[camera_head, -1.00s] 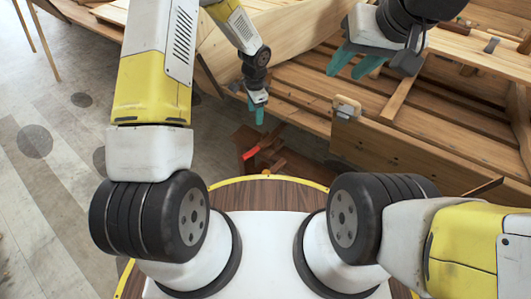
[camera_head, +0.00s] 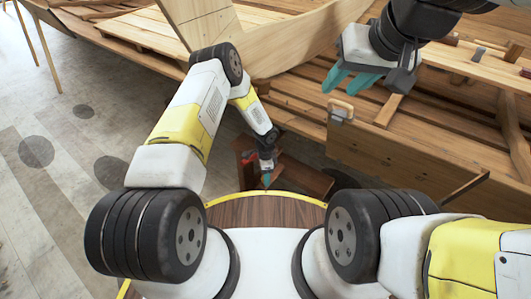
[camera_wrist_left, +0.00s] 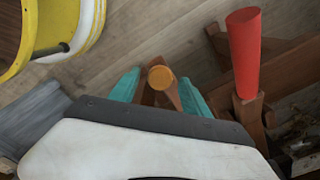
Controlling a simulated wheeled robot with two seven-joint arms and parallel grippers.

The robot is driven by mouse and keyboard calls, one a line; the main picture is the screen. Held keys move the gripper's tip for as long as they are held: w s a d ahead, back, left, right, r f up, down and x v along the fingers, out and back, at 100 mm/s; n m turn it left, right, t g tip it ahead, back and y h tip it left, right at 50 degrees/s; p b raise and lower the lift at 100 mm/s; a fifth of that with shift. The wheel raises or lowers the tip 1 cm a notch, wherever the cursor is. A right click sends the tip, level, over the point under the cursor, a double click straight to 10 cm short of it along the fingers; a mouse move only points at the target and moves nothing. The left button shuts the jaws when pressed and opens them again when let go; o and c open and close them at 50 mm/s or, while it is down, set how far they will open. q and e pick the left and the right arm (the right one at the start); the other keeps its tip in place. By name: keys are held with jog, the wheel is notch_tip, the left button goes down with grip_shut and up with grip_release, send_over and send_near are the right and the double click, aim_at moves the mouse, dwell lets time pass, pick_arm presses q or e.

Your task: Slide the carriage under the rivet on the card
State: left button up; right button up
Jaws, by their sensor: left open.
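I cannot pick out the carriage, the rivet or the card. My left gripper (camera_head: 266,179) is low beside a dark brown wooden stand in the head view. In the left wrist view its teal fingers (camera_wrist_left: 160,88) are apart, one on each side of a wooden handle with a round orange end (camera_wrist_left: 162,77). I cannot tell whether they touch it. A red handle (camera_wrist_left: 244,50) stands just right of them. My right gripper (camera_head: 350,80) hangs above the hull planks with its two teal fingers apart and nothing visible between them.
The brown stand (camera_head: 305,180) sits on the floor between my round wood-topped base (camera_head: 265,209) and the wooden hull (camera_head: 400,150). A small wooden block with a metal fitting (camera_head: 340,110) sits on the plank edge below my right gripper. The grey floor at left is clear.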

pick_arm(q)
jog(key=shift+f, duration=0.35)
grip_shut()
dwell(1.2)
